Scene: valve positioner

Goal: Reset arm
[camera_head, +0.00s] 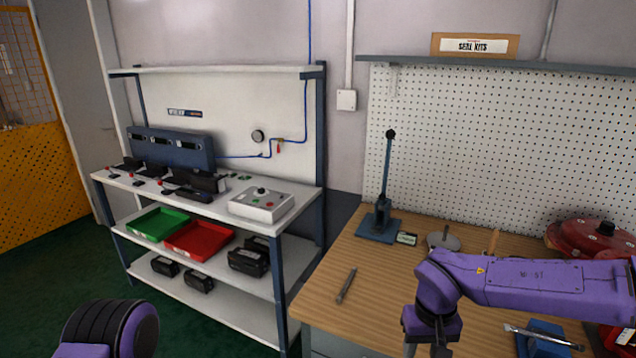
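My purple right arm (545,280) comes in from the right above the wooden workbench (320,290). Its forearm lies nearly level, and its wrist end (432,325) bends down toward the bottom edge of the view. The fingers of my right gripper cannot be made out there. A rounded purple and black joint of my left arm (110,328) shows at the lower left. My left gripper is out of view. I see nothing held.
A blue lever press (380,225) stands on the bench, with a metal tool (346,285) in front. Red equipment (590,238) is at the right, partly behind my arm. The white shelf bench (210,212) holds a control box (261,204), a green tray (158,224) and a red tray (199,240).

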